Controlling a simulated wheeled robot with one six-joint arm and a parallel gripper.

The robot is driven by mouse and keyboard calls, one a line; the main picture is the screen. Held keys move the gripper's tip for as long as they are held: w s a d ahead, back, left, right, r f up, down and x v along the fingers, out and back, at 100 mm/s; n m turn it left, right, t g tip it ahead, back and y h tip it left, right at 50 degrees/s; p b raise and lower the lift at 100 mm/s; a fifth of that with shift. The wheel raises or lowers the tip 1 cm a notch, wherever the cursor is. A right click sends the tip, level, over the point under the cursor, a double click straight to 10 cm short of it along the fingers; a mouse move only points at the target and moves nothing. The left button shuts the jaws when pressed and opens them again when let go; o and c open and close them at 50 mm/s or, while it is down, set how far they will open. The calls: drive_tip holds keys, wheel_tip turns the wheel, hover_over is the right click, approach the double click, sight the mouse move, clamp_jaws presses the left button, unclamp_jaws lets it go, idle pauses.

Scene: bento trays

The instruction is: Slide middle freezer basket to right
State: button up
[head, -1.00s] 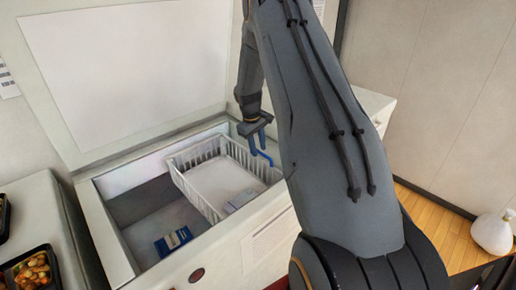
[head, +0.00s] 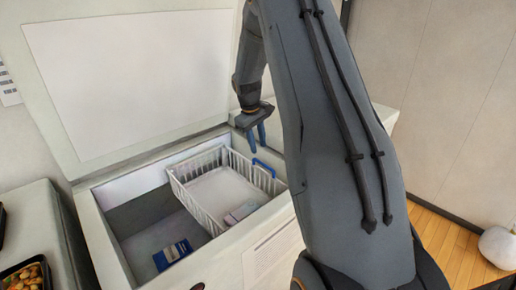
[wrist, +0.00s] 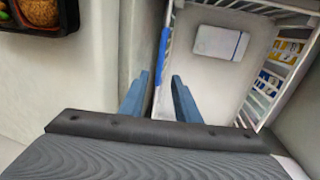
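The white wire freezer basket (head: 203,218) sits in the right part of the open chest freezer (head: 112,252). It has a blue handle (head: 264,167) on its right end rim. In the wrist view the blue handle (wrist: 162,58) lies ahead between the lines of my two open fingers (wrist: 160,80), and the basket's wire wall (wrist: 297,62) shows to the right. I cannot tell how far the fingertips are from the handle.
A small package (head: 241,212) lies in the basket. A blue box (head: 172,254) lies on the freezer floor left of the basket, where there is free room. The raised lid (head: 130,80) stands behind. A food tray (head: 25,274) is on the counter at left.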

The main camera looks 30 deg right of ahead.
drive_tip(key=shift+a+f, duration=0.1)
drive_tip(key=shift+a, duration=0.3)
drive_tip(key=c, duration=0.5)
drive_tip(key=a+n, duration=0.1)
drive_tip(key=a, duration=0.2)
drive_tip(key=s+a+f+n+p, duration=0.1)
drive_tip(key=a+n, duration=0.1)
drive_tip(key=a, duration=0.2)
drive_tip(key=a+f+n, duration=0.1)
drive_tip(key=a, duration=0.3)
drive_tip(key=shift+s+a+f+n+h+p, duration=0.1)
drive_tip(key=shift+s+f+n+h+p, duration=0.05)
drive_tip(key=shift+f+n+h+p, duration=0.2)
clamp_jaws()
drive_tip(key=s+a+f+n+h+p, duration=0.15)
drive_tip(key=s+a+n, duration=0.25)
drive_tip(key=a, duration=0.4)
drive_tip(key=s+a+f+n+y+p, duration=0.1)
drive_tip(key=s+a+f+n, duration=0.1)
drive_tip(key=s+a+n, duration=0.45)
drive_tip(key=s+a+f+n+h+p, duration=0.1)
drive_tip(key=s+a+n, duration=0.15)
drive_tip(key=a, duration=0.75)
drive_tip(key=w+d+f+p, duration=0.1)
drive_tip(key=d+f+p, duration=0.4)
drive_tip(key=d+f, duration=0.3)
drive_tip(key=shift+w+f, duration=0.35)
drive_tip(key=shift+f, duration=0.45)
